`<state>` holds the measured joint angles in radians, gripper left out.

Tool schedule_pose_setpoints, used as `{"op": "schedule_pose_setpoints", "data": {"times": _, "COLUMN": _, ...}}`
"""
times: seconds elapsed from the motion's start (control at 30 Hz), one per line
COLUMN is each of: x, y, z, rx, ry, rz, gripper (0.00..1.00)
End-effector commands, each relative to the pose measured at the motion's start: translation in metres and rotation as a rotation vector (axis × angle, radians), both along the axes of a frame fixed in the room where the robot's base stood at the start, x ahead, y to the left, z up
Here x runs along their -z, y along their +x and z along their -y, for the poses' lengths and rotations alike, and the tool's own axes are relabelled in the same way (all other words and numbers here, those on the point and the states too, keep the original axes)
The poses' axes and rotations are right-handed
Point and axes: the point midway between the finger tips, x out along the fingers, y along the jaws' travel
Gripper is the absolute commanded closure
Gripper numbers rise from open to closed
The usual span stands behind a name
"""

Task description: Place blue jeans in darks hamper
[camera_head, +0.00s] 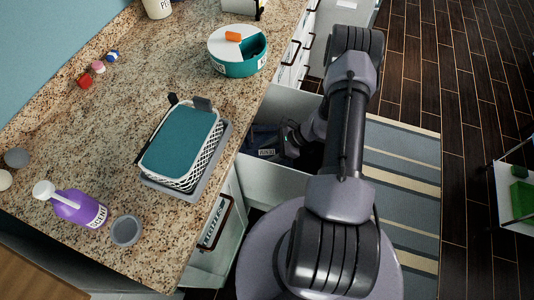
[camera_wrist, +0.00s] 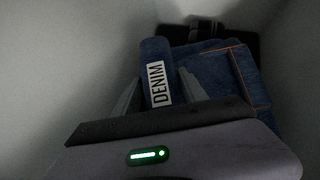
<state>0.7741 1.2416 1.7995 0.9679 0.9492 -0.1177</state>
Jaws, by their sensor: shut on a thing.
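The blue jeans (camera_wrist: 215,75) are a folded dark denim bundle with a white "DENIM" label in the wrist view. They also show in the head view (camera_head: 265,140), low beside the counter edge. My gripper (camera_wrist: 160,88) has its fingers on either side of the labelled roll and is shut on it. In the head view my gripper (camera_head: 284,146) reaches down inside an open white pull-out compartment (camera_head: 275,183). Pale walls surround the jeans. No label naming this compartment as the darks hamper is readable. Whether the jeans touch its floor is unclear.
A labelled front with a handle (camera_head: 215,222) is nearer. A dark object (camera_wrist: 235,38) lies behind the jeans. A striped rug (camera_head: 405,180) covers the floor at right.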

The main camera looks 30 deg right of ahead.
Motion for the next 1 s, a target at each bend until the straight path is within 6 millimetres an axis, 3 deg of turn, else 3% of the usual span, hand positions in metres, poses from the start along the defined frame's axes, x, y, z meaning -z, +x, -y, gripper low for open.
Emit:
{"op": "schedule_pose_setpoints", "data": {"times": 0.03, "x": 0.002, "y": 0.0, "z": 0.0, "rx": 0.001, "ry": 0.0, "rz": 0.001, "gripper": 1.0}}
{"op": "schedule_pose_setpoints", "data": {"times": 0.07, "x": 0.003, "y": 0.0, "z": 0.0, "rx": 0.0, "ry": 0.0, "rz": 0.0, "gripper": 0.48}}
{"op": "schedule_pose_setpoints", "data": {"times": 0.17, "x": 0.001, "y": 0.0, "z": 0.0, "rx": 0.0, "ry": 0.0, "rz": 0.0, "gripper": 0.29}}
{"op": "schedule_pose_setpoints", "data": {"times": 0.43, "x": 0.001, "y": 0.0, "z": 0.0, "rx": 0.0, "ry": 0.0, "rz": 0.0, "gripper": 0.28}}
{"op": "schedule_pose_setpoints", "data": {"times": 0.53, "x": -0.01, "y": 0.0, "z": 0.0, "rx": 0.0, "ry": 0.0, "rz": 0.0, "gripper": 0.28}}
{"op": "schedule_pose_setpoints", "data": {"times": 0.8, "x": -0.063, "y": -0.026, "z": 0.048, "rx": 0.003, "ry": -0.002, "rz": 0.002, "gripper": 0.28}}
{"op": "schedule_pose_setpoints", "data": {"times": 1.0, "x": -0.087, "y": -0.039, "z": 0.07, "rx": 0.002, "ry": 0.0, "rz": 0.001, "gripper": 0.28}}
